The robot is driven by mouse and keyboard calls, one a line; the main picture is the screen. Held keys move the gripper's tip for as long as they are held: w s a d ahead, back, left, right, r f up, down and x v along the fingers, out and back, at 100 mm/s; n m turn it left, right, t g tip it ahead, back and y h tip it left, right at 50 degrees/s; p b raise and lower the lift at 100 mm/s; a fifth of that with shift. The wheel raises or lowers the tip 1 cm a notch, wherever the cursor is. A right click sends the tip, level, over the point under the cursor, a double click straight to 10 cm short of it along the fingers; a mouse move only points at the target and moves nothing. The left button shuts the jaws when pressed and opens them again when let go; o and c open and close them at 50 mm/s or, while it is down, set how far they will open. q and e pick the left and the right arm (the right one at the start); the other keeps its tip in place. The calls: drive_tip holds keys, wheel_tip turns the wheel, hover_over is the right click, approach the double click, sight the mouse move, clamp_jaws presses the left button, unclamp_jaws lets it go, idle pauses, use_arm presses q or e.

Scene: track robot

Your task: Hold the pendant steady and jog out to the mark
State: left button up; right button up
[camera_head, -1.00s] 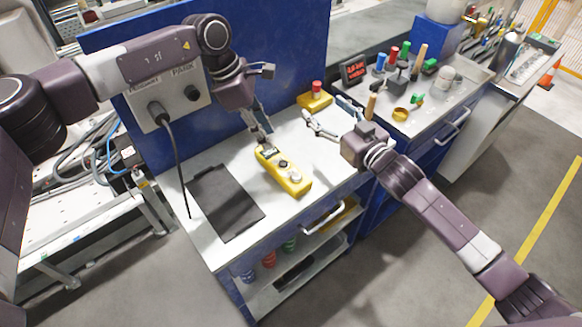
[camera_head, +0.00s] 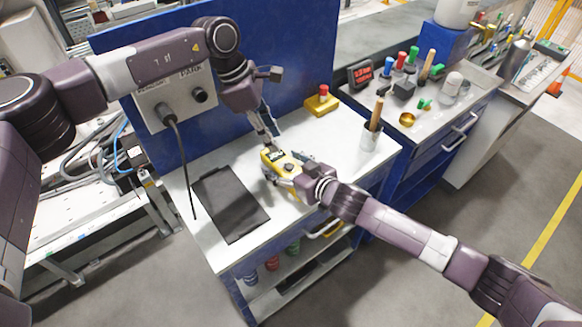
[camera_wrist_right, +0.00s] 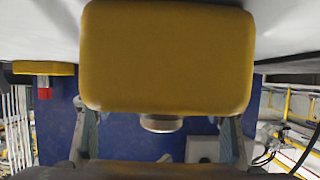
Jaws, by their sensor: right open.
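The yellow pendant (camera_head: 271,164) lies on the white worktop beside a black mat. My right gripper (camera_head: 288,169) is open around the pendant's near part, a finger on each side. In the right wrist view the pendant (camera_wrist_right: 166,55) fills the top middle between the fingers (camera_wrist_right: 163,130), with a round silver part on its edge. I cannot tell whether either finger touches it. My left gripper (camera_head: 268,138) points down at the pendant's far end; whether its fingers are closed on it cannot be told. My right gripper hides the pendant's near end.
The black mat (camera_head: 231,203) lies left of the pendant. A yellow box with a red button (camera_head: 322,101) and a cup with a wooden-handled tool (camera_head: 370,138) stand behind and right. A blue panel (camera_head: 300,50) with a grey control box (camera_head: 165,97) rises at the back. A red-digit display (camera_head: 360,74) stands right.

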drive_tip(key=shift+w+a+f, duration=0.25)
drive_tip(key=shift+w+a, duration=0.15)
drive_tip(key=shift+w, duration=0.15)
drive_tip(key=shift+c, duration=0.2)
clamp_jaws()
use_arm(q)
clamp_jaws()
idle(1.1)
